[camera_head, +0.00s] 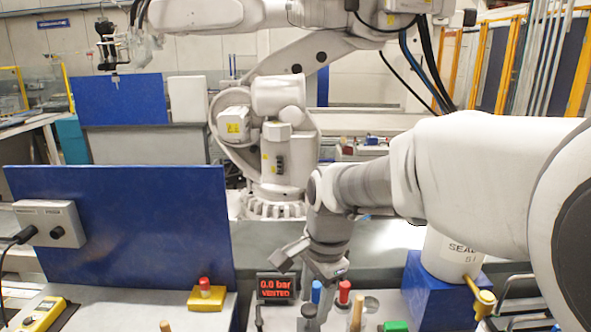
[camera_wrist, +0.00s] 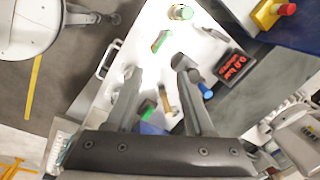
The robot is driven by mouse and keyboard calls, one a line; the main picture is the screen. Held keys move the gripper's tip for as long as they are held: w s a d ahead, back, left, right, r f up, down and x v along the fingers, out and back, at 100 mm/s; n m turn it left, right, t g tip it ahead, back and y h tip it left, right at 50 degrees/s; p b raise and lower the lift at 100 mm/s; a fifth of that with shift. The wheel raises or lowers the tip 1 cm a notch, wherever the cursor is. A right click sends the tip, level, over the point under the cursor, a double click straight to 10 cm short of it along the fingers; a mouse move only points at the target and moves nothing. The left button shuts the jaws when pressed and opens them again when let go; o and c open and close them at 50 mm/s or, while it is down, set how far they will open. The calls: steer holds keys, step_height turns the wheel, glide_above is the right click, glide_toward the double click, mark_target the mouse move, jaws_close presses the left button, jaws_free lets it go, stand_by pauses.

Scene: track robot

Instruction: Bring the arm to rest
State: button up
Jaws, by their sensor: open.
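My arm (camera_head: 460,180) reaches in from the right edge in the head view and bends down at the wrist over the light bench top. My gripper (camera_wrist: 158,68) points down at the bench in the wrist view, its two dark fingers apart. Nothing shows held between them. In the head view the gripper body (camera_head: 325,268) hangs just right of the display, and its lower end overlaps the small bench items. I cannot tell how far the fingertips are above the bench.
A display (camera_head: 276,288) reading 0.0 bar VENTED, a red-capped item (camera_head: 344,292) and a blue one (camera_head: 316,291) stand close by. A blue block (camera_head: 445,290) bears a white labelled container (camera_head: 452,252). A blue panel (camera_head: 130,225) and yellow button box (camera_head: 206,297) are left.

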steer(key=s+d+r+n+t, duration=0.2)
steer(key=s+d+n, duration=0.3)
steer(key=s+n, duration=0.1)
steer(key=s+d+r+n+t+h, duration=0.1)
steer(key=s+d+r+n+t, duration=0.1)
steer(key=s+d+n, duration=0.3)
steer(key=s+r+n, duration=0.1)
steer(key=s, duration=0.2)
steer(key=shift+s+d+r+t, duration=0.3)
steer(key=shift+d, duration=0.05)
